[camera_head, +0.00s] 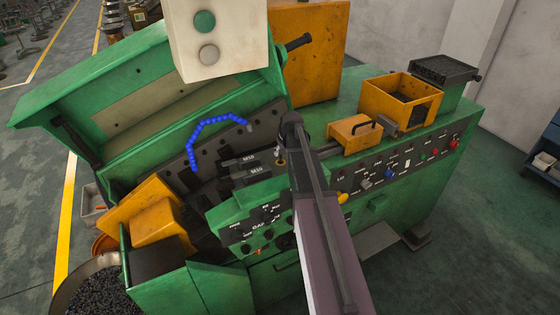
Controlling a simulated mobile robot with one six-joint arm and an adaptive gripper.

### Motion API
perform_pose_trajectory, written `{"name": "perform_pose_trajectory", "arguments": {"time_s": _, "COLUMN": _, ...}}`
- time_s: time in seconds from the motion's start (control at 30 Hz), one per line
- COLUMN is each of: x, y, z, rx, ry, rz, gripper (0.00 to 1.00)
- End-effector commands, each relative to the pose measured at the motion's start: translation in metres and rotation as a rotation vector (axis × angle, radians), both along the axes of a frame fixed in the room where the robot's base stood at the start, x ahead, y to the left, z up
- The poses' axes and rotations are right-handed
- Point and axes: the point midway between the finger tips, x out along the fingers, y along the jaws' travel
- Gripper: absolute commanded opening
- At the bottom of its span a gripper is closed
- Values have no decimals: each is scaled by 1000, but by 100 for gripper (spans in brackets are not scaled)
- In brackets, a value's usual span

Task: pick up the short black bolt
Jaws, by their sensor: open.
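My arm reaches up from the bottom centre, and its dark end with my gripper (283,150) is over the middle of the green machine, near two dark blocks marked with white lettering (258,165). The gripper is small and partly hidden by my own arm; its jaws are open and I see nothing held in them. I cannot single out a short black bolt. Many small dark pieces (100,293), too small to tell apart, lie in a round pan (62,290) at the lower left.
The green machine (400,215) fills the middle, its big lid (60,85) raised. A blue segmented hose (190,150) arches left of my gripper. An orange open box (372,103) and a smaller orange block (352,138) stand on the right. A pale control box (228,60) hangs above.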

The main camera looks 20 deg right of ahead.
Motion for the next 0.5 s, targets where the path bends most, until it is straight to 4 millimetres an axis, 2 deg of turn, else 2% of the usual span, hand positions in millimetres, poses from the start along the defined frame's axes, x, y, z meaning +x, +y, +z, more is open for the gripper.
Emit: {"name": "perform_pose_trajectory", "arguments": {"time_s": 0.5, "x": 15, "y": -1, "z": -36, "rx": 0, "ry": 0, "rz": -1, "gripper": 54}}
